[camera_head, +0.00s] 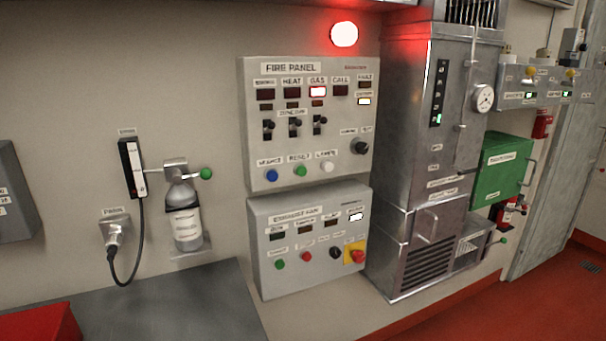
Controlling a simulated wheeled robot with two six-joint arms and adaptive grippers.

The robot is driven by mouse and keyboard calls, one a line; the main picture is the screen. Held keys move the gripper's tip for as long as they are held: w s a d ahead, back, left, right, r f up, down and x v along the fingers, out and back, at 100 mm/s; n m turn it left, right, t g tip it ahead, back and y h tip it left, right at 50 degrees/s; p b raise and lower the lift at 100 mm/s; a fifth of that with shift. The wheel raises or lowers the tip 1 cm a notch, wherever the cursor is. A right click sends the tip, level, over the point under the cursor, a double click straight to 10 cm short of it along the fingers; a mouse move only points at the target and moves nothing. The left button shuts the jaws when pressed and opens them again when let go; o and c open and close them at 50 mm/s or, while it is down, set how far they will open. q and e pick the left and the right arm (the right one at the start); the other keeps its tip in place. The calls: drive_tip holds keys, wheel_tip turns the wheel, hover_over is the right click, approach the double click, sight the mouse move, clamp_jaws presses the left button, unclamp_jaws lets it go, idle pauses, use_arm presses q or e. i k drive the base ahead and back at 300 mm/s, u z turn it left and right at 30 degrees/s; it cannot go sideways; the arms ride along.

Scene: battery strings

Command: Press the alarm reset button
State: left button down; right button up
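The fire panel (309,125) is a grey box on the wall in the middle of the head view. Along its lower edge are a blue button (272,175), a green button (300,170) labelled what looks like RESET, and a white button (327,166). The gas indicator (318,91) on the panel is lit with a red glow. A red alarm lamp (344,34) above the panel is lit. Nothing covers the buttons. Neither of my grippers is in view.
Below hangs the exhaust fan box (312,275) with a red emergency knob (357,256). A tall metal cabinet (408,150) stands close on the right. A gas bottle (184,215) and a black handset (131,168) are on the left. A grey worktop (170,305) lies below left.

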sight(301, 170)
drive_tip(key=z, duration=0.75)
drive_tip(key=i, duration=0.8)
drive_tip(key=z, duration=0.2)
